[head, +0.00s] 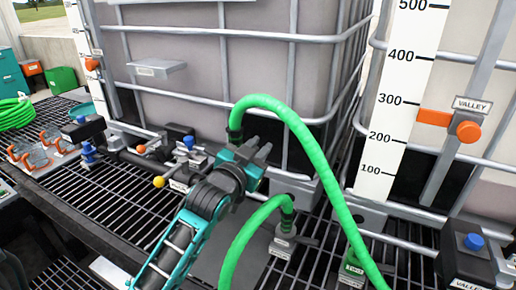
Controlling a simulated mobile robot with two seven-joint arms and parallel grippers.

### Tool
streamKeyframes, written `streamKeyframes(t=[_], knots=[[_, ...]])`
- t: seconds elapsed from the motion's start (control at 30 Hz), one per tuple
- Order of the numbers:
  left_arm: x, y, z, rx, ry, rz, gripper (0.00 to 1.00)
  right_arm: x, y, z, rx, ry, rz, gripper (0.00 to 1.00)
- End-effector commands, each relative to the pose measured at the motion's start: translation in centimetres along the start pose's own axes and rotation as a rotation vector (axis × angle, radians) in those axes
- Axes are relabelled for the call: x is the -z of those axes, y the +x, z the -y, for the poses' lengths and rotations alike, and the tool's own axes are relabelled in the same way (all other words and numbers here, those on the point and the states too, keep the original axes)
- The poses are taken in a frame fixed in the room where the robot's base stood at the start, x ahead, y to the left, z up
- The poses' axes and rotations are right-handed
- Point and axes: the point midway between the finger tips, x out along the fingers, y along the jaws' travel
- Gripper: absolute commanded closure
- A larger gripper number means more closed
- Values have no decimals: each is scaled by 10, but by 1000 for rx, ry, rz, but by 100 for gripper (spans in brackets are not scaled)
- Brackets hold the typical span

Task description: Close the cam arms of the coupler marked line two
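My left gripper (259,150), teal and dark grey, reaches up from the bottom to the upper end of a long green hose (304,135). It is close to the dark coupler (235,134) at that hose end and partly hides what is beneath. I cannot tell whether its fingers touch the coupler or hold anything. No label reading line two is legible, and the cam arms are not clear.
Two caged totes (230,75) stand behind the black grating (110,205). A white level scale (393,110) and an orange valve handle (468,131) are at right.

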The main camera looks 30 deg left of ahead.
Motion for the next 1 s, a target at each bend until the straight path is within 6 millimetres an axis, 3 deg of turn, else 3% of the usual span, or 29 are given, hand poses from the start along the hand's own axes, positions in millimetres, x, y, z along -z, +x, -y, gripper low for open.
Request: streamKeyframes(t=[0.13,0.67,0.87,1.0], knots=[[0,0,0,0,1,0,63,0,0,0,0,0,0,36],[0,0,-1,2,56,-1,63,0,0,0,0,0,0,36],[-2,0,-15,-1,366,-1,63,0,0,0,0,0,0,36],[-10,0,-27,-1,691,-1,63,0,0,0,0,0,0,36]])
